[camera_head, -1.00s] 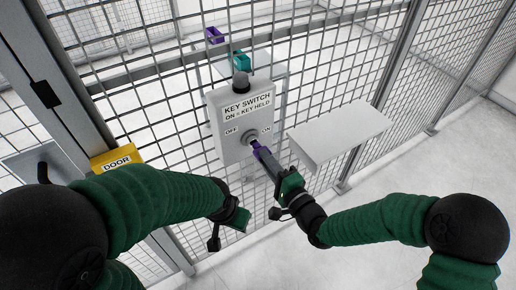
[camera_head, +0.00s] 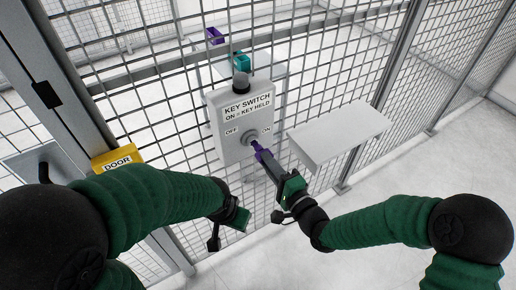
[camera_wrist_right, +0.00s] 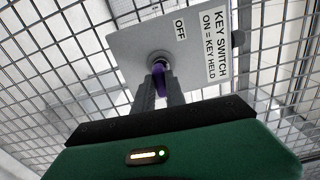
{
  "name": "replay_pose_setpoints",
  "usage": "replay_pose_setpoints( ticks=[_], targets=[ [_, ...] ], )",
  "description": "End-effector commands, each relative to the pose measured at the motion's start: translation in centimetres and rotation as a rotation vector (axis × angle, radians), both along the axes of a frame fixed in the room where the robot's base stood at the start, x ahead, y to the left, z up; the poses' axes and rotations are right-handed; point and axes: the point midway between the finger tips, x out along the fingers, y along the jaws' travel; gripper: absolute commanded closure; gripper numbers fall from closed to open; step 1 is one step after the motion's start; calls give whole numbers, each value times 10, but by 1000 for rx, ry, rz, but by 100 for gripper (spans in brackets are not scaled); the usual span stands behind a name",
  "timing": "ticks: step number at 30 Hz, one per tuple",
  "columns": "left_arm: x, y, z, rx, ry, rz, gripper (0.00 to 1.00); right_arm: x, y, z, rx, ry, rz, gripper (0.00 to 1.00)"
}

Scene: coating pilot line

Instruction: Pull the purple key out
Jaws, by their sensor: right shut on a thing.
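The purple key (camera_head: 263,153) is at the round lock of the grey key switch box (camera_head: 232,145), below the lettering. My right gripper (camera_head: 268,161) is shut on the key, coming from the lower right. The wrist view shows the purple key (camera_wrist_right: 159,78) between both fingers, directly in front of the round lock; how deep it sits is hidden. The lock lies between the OFF and ON marks in the head view. My left gripper (camera_head: 231,221) hangs to the lower left of the box, clear of it; its fingers do not show clearly.
The box is on a wire mesh fence (camera_head: 180,120). A bare grey shelf (camera_head: 338,137) juts out right of the box. A yellow DOOR block (camera_head: 117,159) is at the left. Purple (camera_head: 215,35) and teal (camera_head: 242,61) holders are behind the mesh.

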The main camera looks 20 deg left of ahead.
Motion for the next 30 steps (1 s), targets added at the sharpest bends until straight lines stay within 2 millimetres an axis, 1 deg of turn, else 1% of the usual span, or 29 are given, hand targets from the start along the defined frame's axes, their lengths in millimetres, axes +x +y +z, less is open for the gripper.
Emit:
replay_pose_setpoints(
  ticks=[1,11,24,30],
  targets=[
    [0,0,1,0,0,0,64,3,-5,-1,-2,2,-11,100],
    [0,0,2,0,0,0,64,-1,-11,-1,-2,2,-13,100],
    [0,0,8,0,0,0,64,-20,-27,0,-2,1,-5,100],
    [0,0,9,0,0,0,64,-24,-31,0,-1,-1,-3,100]
  ],
)
